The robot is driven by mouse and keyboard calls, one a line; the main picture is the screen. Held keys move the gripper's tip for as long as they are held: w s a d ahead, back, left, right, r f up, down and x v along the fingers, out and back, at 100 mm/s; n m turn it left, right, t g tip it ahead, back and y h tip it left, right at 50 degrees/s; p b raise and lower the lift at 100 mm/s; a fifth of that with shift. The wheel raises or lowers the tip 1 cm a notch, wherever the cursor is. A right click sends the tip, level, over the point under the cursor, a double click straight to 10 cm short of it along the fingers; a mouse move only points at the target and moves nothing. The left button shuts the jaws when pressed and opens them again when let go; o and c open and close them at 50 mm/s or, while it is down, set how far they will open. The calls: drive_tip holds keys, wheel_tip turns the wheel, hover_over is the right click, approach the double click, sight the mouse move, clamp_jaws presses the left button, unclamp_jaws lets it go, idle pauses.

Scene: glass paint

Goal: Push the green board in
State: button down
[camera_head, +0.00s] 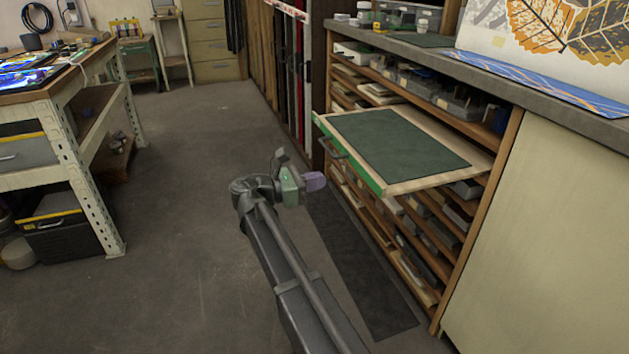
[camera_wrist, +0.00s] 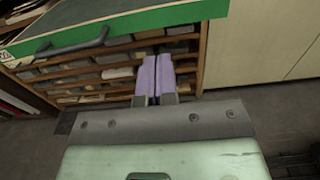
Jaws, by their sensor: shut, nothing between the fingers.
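The green board (camera_head: 400,145) is a flat tray with a green front edge, a dark handle and a dark green mat on top. It sticks well out of the wooden shelf rack on the right. Its green front edge (camera_wrist: 180,17) and handle (camera_wrist: 75,45) cross the top of the wrist view. My gripper (camera_head: 316,181) is shut and empty, with purple fingers. It is in front of the board, a little below its front edge and apart from it. The wrist view shows the two fingers (camera_wrist: 155,75) together, pointing at the shelves under the board.
The shelf rack (camera_head: 480,215) holds several boards and boxes on narrow levels. A grey counter (camera_head: 440,55) runs above it. A dark mat (camera_head: 360,265) lies on the floor before the rack. A workbench (camera_head: 75,80) stands at left. The floor between is clear.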

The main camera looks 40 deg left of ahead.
sight(362, 172)
drive_tip(key=x, duration=1)
drive_tip(key=shift+w, duration=0.1)
